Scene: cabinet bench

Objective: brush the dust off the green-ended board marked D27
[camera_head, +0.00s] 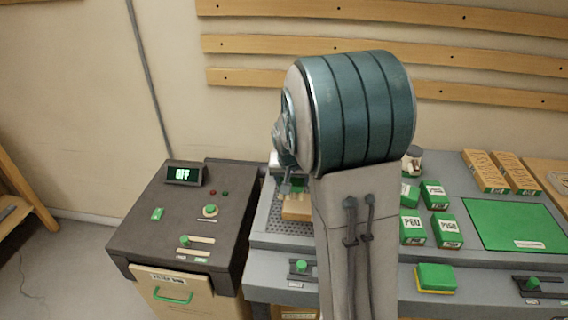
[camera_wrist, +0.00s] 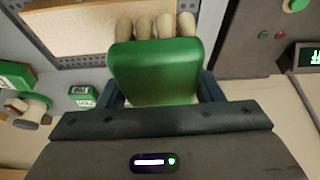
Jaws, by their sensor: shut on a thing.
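My gripper (camera_wrist: 160,90) is shut on a brush (camera_wrist: 155,72) with a green back and pale tan bristle tufts; in the head view my arm mostly hides it. A tan board (camera_wrist: 90,20) lies on a perforated grey plate (camera_wrist: 45,48) just beyond the bristles. I cannot tell whether the bristles touch it. In the head view the board (camera_head: 296,207) shows partly beside my arm, with some green near its far end. No D27 mark is readable, and dust cannot be made out.
A dark control console (camera_head: 140,225) with a lit display (camera_head: 184,174) stands left of the plate. Right of my arm are several green-and-white boxes (camera_head: 412,228), a green mat (camera_head: 515,224), tan boards (camera_head: 484,171) and a green-yellow sponge (camera_head: 435,277).

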